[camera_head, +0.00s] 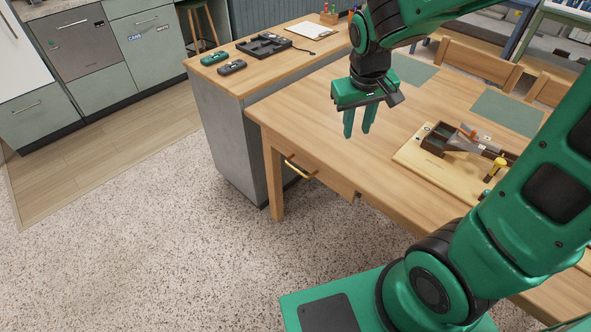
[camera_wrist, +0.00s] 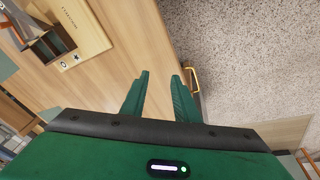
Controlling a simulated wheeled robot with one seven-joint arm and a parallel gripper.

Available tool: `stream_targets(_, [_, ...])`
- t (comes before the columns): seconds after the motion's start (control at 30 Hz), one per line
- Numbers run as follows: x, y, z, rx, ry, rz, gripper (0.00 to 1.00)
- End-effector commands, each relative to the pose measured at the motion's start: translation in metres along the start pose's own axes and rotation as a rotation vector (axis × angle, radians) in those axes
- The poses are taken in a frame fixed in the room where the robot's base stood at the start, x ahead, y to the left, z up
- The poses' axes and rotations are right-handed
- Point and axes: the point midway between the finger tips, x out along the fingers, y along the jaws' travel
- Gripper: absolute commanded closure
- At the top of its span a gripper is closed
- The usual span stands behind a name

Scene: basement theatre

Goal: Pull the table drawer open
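The wooden table (camera_head: 300,108) has a drawer (camera_head: 325,178) in its side, with a curved brass handle (camera_head: 301,168). The drawer front looks flush with the table side, so the drawer appears shut. My gripper (camera_head: 359,134) points down above the tabletop, behind the drawer front and higher than the handle. Its two green fingers are apart with nothing between them. In the wrist view the fingertips (camera_wrist: 160,75) lie over the wood near the table edge. The handle (camera_wrist: 194,78) shows just right of the right finger, not between the fingers.
A wooden board (camera_head: 420,165) with a dark tool box (camera_head: 465,152) lies on the table, right of my gripper. A grey-sided cabinet (camera_head: 222,135) stands beside the table's left end. The speckled floor (camera_head: 190,240) in front of the drawer is clear.

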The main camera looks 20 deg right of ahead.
Motion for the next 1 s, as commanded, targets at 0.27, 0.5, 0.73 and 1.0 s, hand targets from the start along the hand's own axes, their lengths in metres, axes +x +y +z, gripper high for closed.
stream_targets(0.27, [0.057,-0.047,-0.035,-0.114,-0.07,0.137,0.72])
stream_targets(0.5, [0.105,-0.078,-0.049,-0.187,-0.117,0.309,0.72])
stream_targets(0.73, [0.146,-0.111,-0.056,-0.269,-0.12,0.494,0.72])
stream_targets(1.0, [0.185,-0.15,-0.056,-0.366,-0.069,0.716,0.72])
